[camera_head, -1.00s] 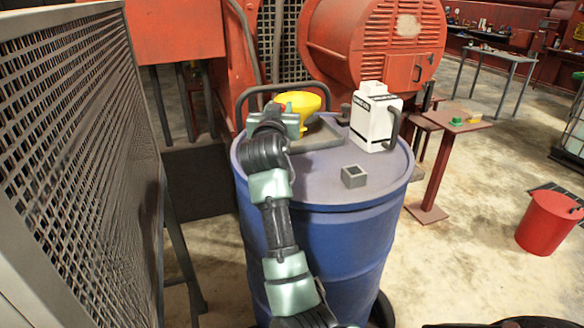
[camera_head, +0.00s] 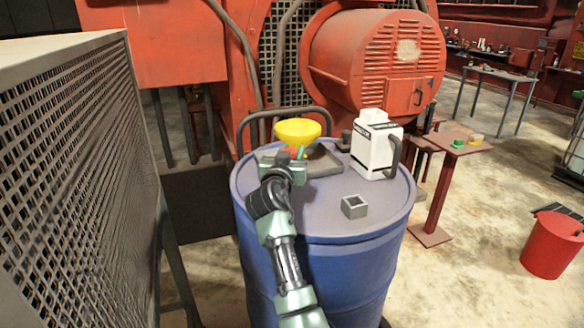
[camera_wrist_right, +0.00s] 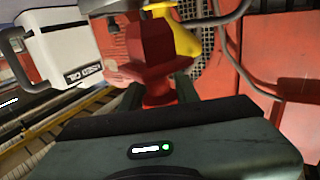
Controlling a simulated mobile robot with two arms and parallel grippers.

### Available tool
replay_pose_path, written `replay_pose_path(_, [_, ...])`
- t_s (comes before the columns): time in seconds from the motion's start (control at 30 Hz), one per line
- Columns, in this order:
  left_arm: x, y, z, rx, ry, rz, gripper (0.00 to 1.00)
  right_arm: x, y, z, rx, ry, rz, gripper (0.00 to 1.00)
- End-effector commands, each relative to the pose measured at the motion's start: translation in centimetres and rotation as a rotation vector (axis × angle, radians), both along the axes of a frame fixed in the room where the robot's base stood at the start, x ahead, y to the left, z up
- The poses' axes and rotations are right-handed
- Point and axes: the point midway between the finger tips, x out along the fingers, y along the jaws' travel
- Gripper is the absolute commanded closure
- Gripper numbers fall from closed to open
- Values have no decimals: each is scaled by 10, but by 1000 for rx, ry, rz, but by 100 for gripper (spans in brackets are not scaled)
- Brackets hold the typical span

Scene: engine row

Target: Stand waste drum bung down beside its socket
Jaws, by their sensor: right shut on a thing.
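The red bung (camera_wrist_right: 155,55) is held in my right gripper (camera_head: 292,156). The gripper is shut on it, with the bung's stepped red body beyond the jaws in the wrist view. In the head view only a little red of the bung (camera_head: 291,152) shows past the gripper. The gripper is over the left part of the blue drum's top (camera_head: 310,210), in front of the yellow funnel. A grey square hollow block (camera_head: 354,207), which looks like the socket, stands at the drum top's front right, apart from the gripper. My left gripper is out of view.
The yellow funnel (camera_head: 298,130) stands by a dark plate (camera_head: 325,167) at the back of the drum top. A white used-oil jug (camera_head: 372,150) stands at the right. A mesh-sided cabinet (camera_head: 90,180) is close at left.

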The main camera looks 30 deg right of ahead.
Motion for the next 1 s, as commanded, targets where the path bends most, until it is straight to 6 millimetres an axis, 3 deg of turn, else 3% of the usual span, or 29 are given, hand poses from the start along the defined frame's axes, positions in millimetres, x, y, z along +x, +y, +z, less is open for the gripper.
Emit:
replay_pose_path(0.43, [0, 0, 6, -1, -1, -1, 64, 0, 0, -51, -3, 1, 0, 100])
replay_pose_path(1.0, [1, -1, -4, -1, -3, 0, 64, 0, 0, -60, -1, -1, 0, 100])
